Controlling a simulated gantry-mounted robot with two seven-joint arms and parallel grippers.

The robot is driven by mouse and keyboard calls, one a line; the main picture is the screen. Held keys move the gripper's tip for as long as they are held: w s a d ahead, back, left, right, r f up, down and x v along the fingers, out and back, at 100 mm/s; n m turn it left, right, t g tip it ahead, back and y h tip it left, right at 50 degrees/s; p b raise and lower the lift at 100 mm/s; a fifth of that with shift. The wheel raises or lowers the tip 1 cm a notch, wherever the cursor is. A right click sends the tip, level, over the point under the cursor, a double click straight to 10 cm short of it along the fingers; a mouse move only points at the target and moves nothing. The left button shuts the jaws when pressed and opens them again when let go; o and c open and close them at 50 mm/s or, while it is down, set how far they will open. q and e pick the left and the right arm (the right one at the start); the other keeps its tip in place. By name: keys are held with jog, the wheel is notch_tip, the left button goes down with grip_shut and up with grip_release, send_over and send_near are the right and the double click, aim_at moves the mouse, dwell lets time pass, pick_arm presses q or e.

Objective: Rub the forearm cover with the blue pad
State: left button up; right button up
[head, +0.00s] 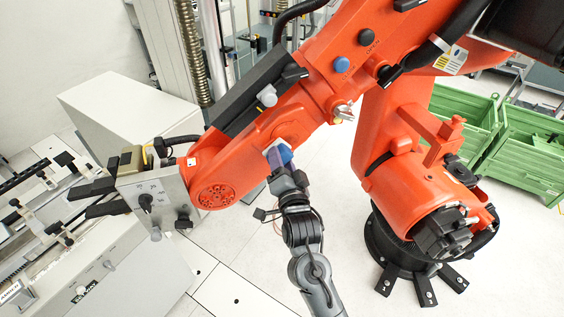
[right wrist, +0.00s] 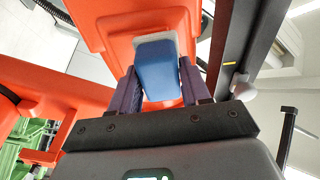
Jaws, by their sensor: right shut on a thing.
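The forearm cover (head: 235,150) is the orange casing of the large industrial arm, slanting across the middle of the head view. In the right wrist view the orange casing (right wrist: 105,28) fills the area beyond the fingers. The blue pad (right wrist: 162,78) has a pale edge at its far end and sits between the two purple fingers of my right gripper (right wrist: 160,72). In the head view my right gripper (head: 281,162) is shut on the pad, at the lower edge of the forearm. The pad looks very close to the cover; I cannot tell whether it touches. My left gripper is not in view.
The orange arm's base (head: 400,255) stands on the floor at right, with green crates (head: 530,160) behind it. A grey panel with a knob (head: 158,203) hangs at the forearm's left end. A testing machine stands at left.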

jog(key=shift+x, duration=0.8)
